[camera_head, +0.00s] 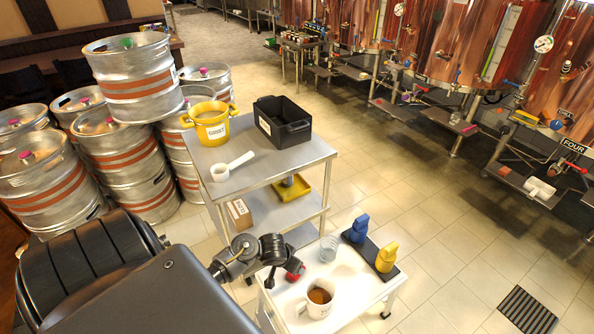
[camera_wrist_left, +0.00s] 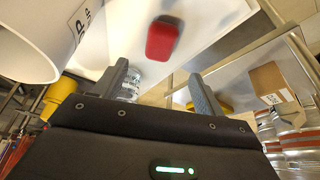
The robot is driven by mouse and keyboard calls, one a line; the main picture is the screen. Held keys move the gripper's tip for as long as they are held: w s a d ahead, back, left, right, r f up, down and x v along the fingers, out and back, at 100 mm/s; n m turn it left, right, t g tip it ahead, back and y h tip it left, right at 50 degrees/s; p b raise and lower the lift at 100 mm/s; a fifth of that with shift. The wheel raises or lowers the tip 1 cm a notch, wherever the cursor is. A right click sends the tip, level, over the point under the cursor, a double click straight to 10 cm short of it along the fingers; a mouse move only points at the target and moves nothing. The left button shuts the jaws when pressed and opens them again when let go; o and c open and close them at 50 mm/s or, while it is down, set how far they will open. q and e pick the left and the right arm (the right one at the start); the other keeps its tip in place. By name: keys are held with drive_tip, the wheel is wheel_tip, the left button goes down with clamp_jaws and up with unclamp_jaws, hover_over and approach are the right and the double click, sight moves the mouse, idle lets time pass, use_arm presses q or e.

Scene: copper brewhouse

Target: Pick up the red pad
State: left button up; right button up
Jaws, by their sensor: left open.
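The red pad (camera_head: 295,272) lies on the low white table (camera_head: 352,293), near its left edge and partly hidden by my gripper in the head view. In the left wrist view the red pad (camera_wrist_left: 161,39) is a rounded red block, fully visible beyond the fingertips. My left gripper (camera_head: 277,270) is just above and to the left of the pad in the head view. In the left wrist view its two fingers (camera_wrist_left: 158,72) stand apart with nothing between them. My right gripper is not in view.
Beside the pad stand a white mug (camera_head: 317,299) with brown contents and a clear glass (camera_head: 328,249). A dark mat (camera_head: 372,256) holds a blue item (camera_head: 357,229) and a yellow item (camera_head: 387,257). A steel cart (camera_head: 262,176) stands behind; kegs (camera_head: 124,165) fill the left.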

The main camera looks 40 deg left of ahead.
use_arm(q)
drive_tip(key=x, duration=0.2)
drive_tip(key=shift+w+f, duration=0.15)
drive_tip(key=shift+f, duration=0.3)
drive_tip(key=shift+f+b, duration=0.15)
drive_tip(key=shift+b, duration=0.2)
drive_tip(key=x, duration=0.2)
drive_tip(key=b+x, duration=0.1)
drive_tip(key=x, duration=0.1)
drive_tip(key=shift+f+b, duration=0.3)
drive_tip(key=shift+f, duration=0.2)
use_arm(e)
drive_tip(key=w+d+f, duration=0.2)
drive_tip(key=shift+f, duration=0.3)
use_arm(q)
drive_tip(key=shift+c, duration=0.4)
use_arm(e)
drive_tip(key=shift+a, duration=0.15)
